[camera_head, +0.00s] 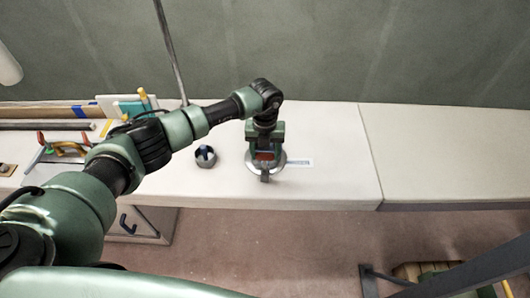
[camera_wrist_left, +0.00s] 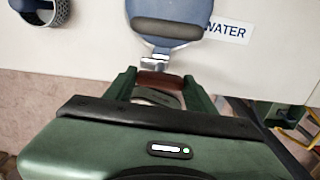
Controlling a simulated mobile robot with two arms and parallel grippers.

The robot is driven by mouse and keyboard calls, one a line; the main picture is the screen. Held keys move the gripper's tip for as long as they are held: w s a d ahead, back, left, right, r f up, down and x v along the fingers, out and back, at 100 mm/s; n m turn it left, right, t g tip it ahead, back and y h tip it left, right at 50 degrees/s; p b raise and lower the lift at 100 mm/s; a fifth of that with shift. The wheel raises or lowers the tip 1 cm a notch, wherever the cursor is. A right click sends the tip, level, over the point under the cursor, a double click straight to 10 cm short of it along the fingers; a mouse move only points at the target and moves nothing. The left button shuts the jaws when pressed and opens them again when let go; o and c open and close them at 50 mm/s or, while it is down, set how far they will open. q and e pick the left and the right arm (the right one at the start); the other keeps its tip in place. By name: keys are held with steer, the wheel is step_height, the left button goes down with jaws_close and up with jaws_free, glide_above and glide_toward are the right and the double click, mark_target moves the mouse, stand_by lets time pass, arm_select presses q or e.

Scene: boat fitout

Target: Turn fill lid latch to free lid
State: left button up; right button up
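The fill lid is a round blue-grey plate (camera_wrist_left: 170,12) with a dark bar across it, beside a label reading WATER (camera_wrist_left: 227,27). It sits on the white bench top near its front edge. A metal latch (camera_wrist_left: 155,63) with a red-brown grip (camera_wrist_left: 158,79) sticks out from the lid's near edge. My left gripper (camera_head: 265,155) is at the lid, pointing down. In the wrist view, its green fingers (camera_wrist_left: 160,84) stand on either side of the brown grip, with no clear gap seen; whether they press on it I cannot tell. My right gripper is not in view.
A dark round cup (camera_head: 205,157) with a blue item in it stands left of the lid. Clamps (camera_head: 62,150) and boards lie farther left. The bench right of the lid (camera_head: 430,150) is clear. A wooden crate (camera_head: 408,270) stands low at bottom right.

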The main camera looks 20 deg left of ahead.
arm_select(q)
steer(key=shift+o, duration=0.4)
step_height(320, 180, up, 8)
steer(key=shift+f+b, duration=0.1)
steer(key=shift+b, duration=0.85)
